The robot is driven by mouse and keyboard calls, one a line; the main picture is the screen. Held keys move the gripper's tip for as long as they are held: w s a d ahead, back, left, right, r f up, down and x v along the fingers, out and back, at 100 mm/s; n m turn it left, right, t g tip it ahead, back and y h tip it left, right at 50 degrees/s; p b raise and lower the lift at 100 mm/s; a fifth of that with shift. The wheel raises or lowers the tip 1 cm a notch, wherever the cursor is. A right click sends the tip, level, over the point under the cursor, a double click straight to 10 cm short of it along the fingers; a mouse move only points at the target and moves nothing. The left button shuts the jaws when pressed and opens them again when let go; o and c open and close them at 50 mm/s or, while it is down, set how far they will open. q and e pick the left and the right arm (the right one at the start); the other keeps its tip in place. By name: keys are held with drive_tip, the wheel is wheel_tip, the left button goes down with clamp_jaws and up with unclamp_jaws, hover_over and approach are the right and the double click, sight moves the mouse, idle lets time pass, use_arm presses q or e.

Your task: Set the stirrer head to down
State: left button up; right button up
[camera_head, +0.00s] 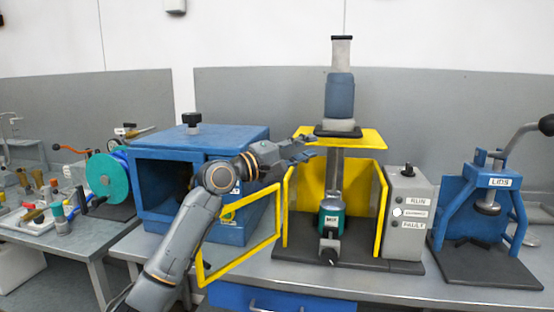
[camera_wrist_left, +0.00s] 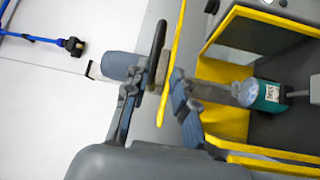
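The stirrer head is a blue-grey motor (camera_head: 340,96) above a dark disc (camera_head: 338,132) and a yellow plate (camera_head: 365,139). Its shaft (camera_head: 334,176) runs down towards a teal vessel labelled MIX (camera_head: 331,217). My left gripper (camera_head: 308,149) is at the left edge of the plate, with its fingers spread. In the left wrist view the gripper (camera_wrist_left: 155,100) is open, and the dark disc (camera_wrist_left: 155,55) and yellow plate edge (camera_wrist_left: 174,55) show beyond and between the fingertips. I cannot tell whether a finger touches them. My right gripper is not in view.
A yellow framed door (camera_head: 238,270) stands open at the front left of the station. A blue box (camera_head: 230,145) is behind my left arm. A grey control box (camera_head: 405,210) and a blue lever press (camera_head: 490,205) stand to the right.

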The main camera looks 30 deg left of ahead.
use_arm(q)
drive_tip(key=r+b+v, duration=0.1)
drive_tip(key=b+v, duration=0.1)
drive_tip(key=v, duration=0.5)
drive_tip(key=shift+s+a+f, duration=0.15)
drive_tip(key=shift+s+f, duration=0.1)
drive_tip(key=shift+f, duration=0.25)
drive_tip(key=p, duration=1.4)
approach(335, 136)
drive_tip(key=x, duration=0.9)
drive_tip(key=shift+w+r, duration=0.1)
drive_tip(key=shift+w, duration=0.1)
